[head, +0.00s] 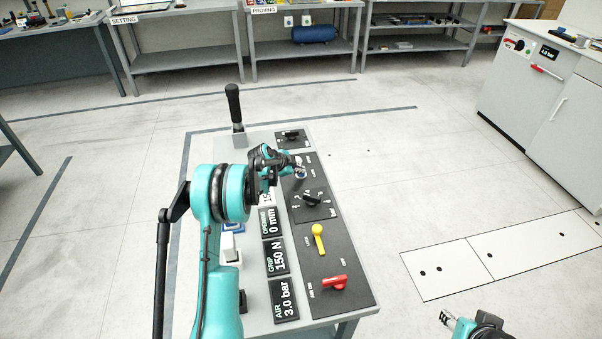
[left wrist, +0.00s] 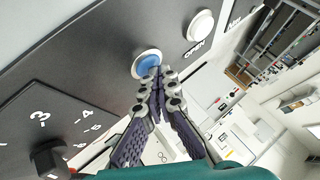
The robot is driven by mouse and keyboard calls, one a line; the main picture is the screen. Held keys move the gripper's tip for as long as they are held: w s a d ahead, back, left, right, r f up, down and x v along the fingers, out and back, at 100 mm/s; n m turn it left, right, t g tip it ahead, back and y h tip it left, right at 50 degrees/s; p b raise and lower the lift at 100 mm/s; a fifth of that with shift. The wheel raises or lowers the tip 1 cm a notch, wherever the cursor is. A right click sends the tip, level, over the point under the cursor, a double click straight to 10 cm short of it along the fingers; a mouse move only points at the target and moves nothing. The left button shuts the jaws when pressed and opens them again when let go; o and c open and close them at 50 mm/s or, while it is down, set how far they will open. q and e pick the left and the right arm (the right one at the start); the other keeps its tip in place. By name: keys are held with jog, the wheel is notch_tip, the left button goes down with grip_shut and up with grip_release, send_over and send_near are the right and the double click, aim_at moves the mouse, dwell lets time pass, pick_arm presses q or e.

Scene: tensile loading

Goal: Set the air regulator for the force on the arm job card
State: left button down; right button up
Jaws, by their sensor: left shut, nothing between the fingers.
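The sloped black control panel (head: 345,262) fills the right side of the bench top. My left gripper (head: 297,165) is over its far half; in the left wrist view its fingers (left wrist: 158,76) are shut and empty. Their tips overlap the lower edge of a blue button (left wrist: 148,63); I cannot tell whether they touch it. A black knob (head: 312,200) with a numbered scale sits nearer me and also shows in the left wrist view (left wrist: 48,157). The air display (head: 284,299) reads 3.0 bar. My right gripper (head: 446,318) is low at right, its jaws unclear. No job card is readable.
A white button (left wrist: 200,24) marked OPEN is beside the blue one. A yellow lever (head: 318,238) and red lever (head: 334,283) are nearer me. A grip display (head: 277,257) reads 150 N. A tall black handle (head: 234,105) stands at the far left corner.

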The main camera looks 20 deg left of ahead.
dwell(0.7)
pick_arm(q)
jog(key=shift+r+p, duration=0.55)
jog(key=shift+r, duration=0.4)
jog(key=shift+r+p, duration=1.4)
jog(key=shift+r, duration=1.1)
